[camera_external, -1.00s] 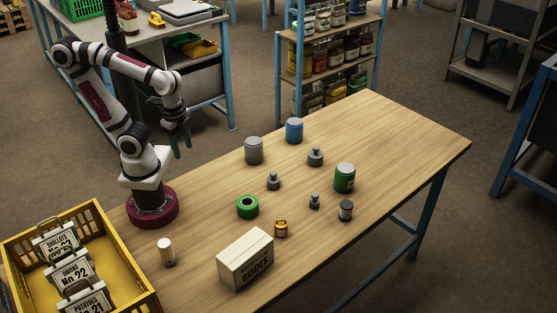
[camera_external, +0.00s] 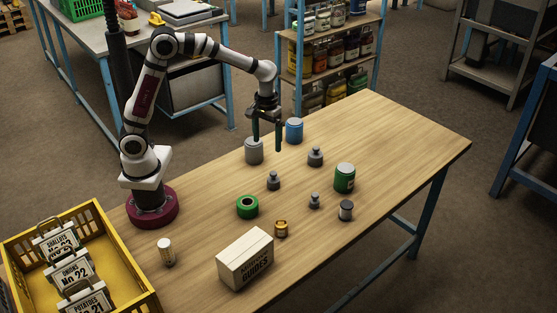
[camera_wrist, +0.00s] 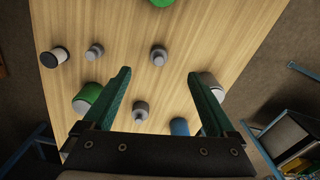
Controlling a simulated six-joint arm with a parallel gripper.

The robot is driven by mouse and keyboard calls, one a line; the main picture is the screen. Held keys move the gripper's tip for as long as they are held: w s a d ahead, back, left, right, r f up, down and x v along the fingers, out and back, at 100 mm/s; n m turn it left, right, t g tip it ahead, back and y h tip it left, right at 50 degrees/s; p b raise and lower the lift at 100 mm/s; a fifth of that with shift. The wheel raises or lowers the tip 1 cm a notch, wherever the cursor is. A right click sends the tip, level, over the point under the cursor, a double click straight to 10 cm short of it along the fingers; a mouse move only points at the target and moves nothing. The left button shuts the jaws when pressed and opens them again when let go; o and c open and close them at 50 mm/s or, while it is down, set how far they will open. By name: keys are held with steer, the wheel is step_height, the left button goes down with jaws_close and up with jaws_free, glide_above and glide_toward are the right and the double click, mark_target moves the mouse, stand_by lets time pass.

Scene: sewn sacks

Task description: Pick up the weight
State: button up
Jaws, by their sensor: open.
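Three grey knobbed weights stand upright on the wooden table: a larger one (camera_external: 315,157) near the blue can, a middle one (camera_external: 273,181) and a small one (camera_external: 314,201). In the wrist view they are the larger weight (camera_wrist: 140,111) between the fingers, the middle weight (camera_wrist: 158,55) just beyond the fingertips, and the small weight (camera_wrist: 95,51) further left. My gripper (camera_external: 267,146) points down above the table's far side, its fingers overlapping the grey can in the external view. It is open and empty; both green fingers show in the wrist view (camera_wrist: 159,74).
A grey can (camera_external: 254,152), blue can (camera_external: 294,131) and green can (camera_external: 344,178) stand around the weights. A green ring (camera_external: 247,207), brass-coloured item (camera_external: 281,229), dark jar (camera_external: 346,210), white bottle (camera_external: 167,253) and box (camera_external: 245,259) are nearer. A yellow crate (camera_external: 137,268) stands left. The table's right end is clear.

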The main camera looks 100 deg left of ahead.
mark_target(273, 173)
steer(key=shift+n, duration=0.9)
steer(key=a+f, duration=0.1)
steer(key=f, duration=0.4)
steer(key=w+f, duration=0.1)
steer(key=f, duration=0.5)
steer(key=a+f, duration=0.1)
steer(key=f, duration=0.5)
steer(key=shift+w+a+f, duration=0.15)
steer(key=shift+w+a, duration=0.05)
steer(key=shift+a, duration=0.15)
jaws_close()
